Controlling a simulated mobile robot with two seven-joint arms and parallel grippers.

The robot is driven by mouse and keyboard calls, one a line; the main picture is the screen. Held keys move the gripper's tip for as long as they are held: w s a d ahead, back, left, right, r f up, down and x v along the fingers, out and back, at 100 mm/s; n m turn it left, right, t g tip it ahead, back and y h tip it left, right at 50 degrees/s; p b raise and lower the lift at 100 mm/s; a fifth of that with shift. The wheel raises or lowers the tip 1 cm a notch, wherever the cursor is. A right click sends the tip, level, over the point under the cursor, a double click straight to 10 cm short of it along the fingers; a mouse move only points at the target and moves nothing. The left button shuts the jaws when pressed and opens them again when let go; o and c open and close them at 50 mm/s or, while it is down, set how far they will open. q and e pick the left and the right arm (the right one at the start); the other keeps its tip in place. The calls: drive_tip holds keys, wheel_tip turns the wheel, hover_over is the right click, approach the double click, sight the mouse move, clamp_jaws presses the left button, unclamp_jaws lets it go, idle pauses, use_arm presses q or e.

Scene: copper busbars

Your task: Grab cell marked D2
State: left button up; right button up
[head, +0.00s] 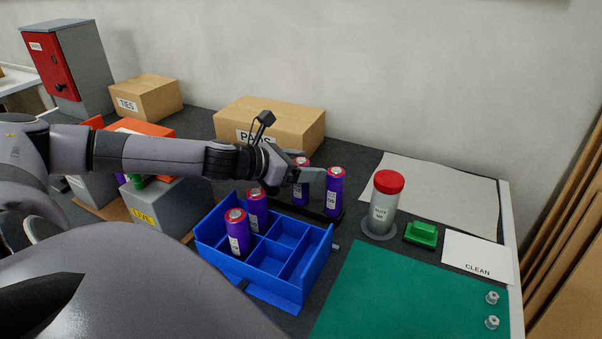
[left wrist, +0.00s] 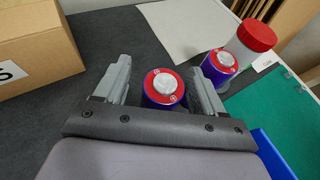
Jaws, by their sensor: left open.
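My left gripper (head: 299,173) is open at the back of the blue tray, with its fingers on either side of a purple cell (head: 301,188) with a red top. In the left wrist view that cell (left wrist: 165,89) stands upright between the open fingers (left wrist: 160,82); I cannot tell if they touch it. A second purple cell (head: 334,192) stands upright to its right on a dark holder, and it also shows in the left wrist view (left wrist: 219,67). Two more cells, one in front (head: 237,234) and one behind (head: 256,210), stand in the blue tray (head: 290,295). Their label marks are too small to read surely. My right gripper is not seen.
A white jar with a red lid (head: 385,203) stands right of the cells, beside a green block (head: 421,234). A box marked PADS (head: 283,120) is behind the gripper. The green mat (head: 400,295) is mostly clear, and a CLEAN card (head: 478,255) lies behind it.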

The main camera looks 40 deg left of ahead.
use_arm(q)
drive_tip(key=shift+w+d, duration=0.2)
drive_tip(key=shift+w, duration=0.05)
drive_tip(key=shift+f, duration=0.15)
clamp_jaws()
